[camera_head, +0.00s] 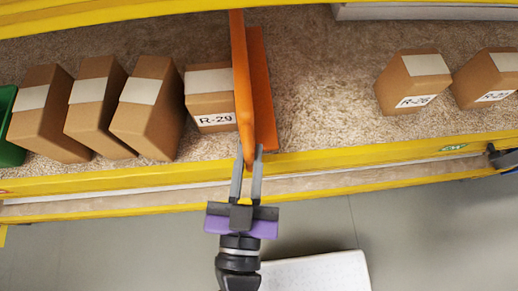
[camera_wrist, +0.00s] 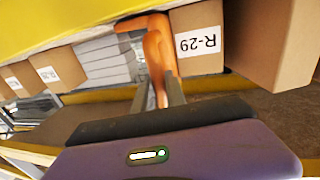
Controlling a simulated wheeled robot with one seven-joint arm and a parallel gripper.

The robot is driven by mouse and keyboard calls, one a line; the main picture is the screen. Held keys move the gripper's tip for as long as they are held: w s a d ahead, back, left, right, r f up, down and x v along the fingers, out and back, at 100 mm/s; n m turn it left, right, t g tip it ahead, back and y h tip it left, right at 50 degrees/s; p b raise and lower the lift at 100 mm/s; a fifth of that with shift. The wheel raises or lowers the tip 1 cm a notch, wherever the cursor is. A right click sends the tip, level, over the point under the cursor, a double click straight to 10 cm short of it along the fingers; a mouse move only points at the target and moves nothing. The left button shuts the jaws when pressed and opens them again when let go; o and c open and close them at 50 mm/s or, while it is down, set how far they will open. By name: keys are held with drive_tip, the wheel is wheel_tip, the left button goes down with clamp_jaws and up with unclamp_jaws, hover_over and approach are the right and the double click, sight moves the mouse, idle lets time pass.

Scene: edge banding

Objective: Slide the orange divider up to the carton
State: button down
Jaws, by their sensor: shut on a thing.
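The orange divider (camera_head: 242,75) stands upright on the shelf, with its flat foot (camera_head: 262,95) reaching to the right. The carton marked R-29 (camera_head: 210,100) is just left of the divider, and any gap between them is too small to tell. My gripper (camera_head: 246,160) reaches in from the shelf's front and is shut on the divider's front edge. In the wrist view the divider (camera_wrist: 157,50) runs up from between the fingers, and the R-29 carton (camera_wrist: 197,40) is close on its right.
Several tilted cartons (camera_head: 148,108) and a green bin (camera_head: 12,140) are to the left. Two cartons, R-28 (camera_head: 412,85) and another (camera_head: 487,80), stand at the right. The shelf (camera_head: 325,95) between divider and R-28 is bare. A yellow beam (camera_head: 380,152) edges the front.

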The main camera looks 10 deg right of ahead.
drive_tip(key=c, duration=1.4)
unclamp_jaws()
drive_tip(key=shift+o, duration=0.2)
drive_tip(key=s+a, duration=0.1)
drive_tip(key=s, duration=0.6)
drive_tip(key=shift+s+a+b, duration=0.25)
drive_tip(key=shift+s+b, duration=0.1)
drive_tip(key=shift+b, duration=0.05)
